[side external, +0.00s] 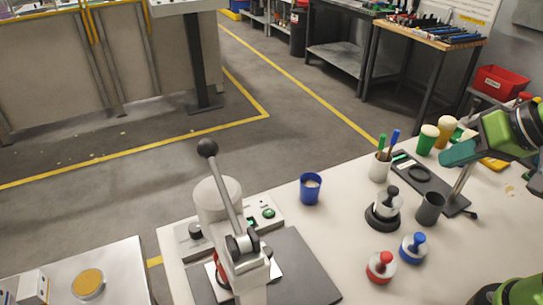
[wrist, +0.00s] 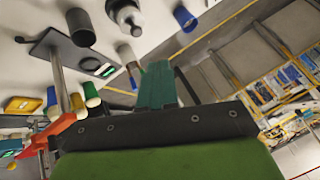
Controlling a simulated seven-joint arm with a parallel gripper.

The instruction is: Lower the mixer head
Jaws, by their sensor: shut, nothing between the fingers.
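A pale machine (side external: 216,196) with a rounded column top, a grey lever and a black ball knob (side external: 207,148) stands at the front left of the bench. I take it for the mixer; no other thing looks clearly like one. Its lever stands up, tilted. My gripper (side external: 443,157) is far to its right, over the bench's right side by a lab stand. Its teal fingers are shut and empty; they also show in the wrist view (wrist: 157,84). The pale machine cannot be made out in the wrist view.
The lab stand's dark base (side external: 428,180) and upright rod (wrist: 57,75) are close to my gripper. A grey cup (side external: 430,208), a blue cup (side external: 310,190), a pen cup (side external: 380,168) and red (side external: 381,267) and blue (side external: 413,248) knobbed weights stand between it and the machine.

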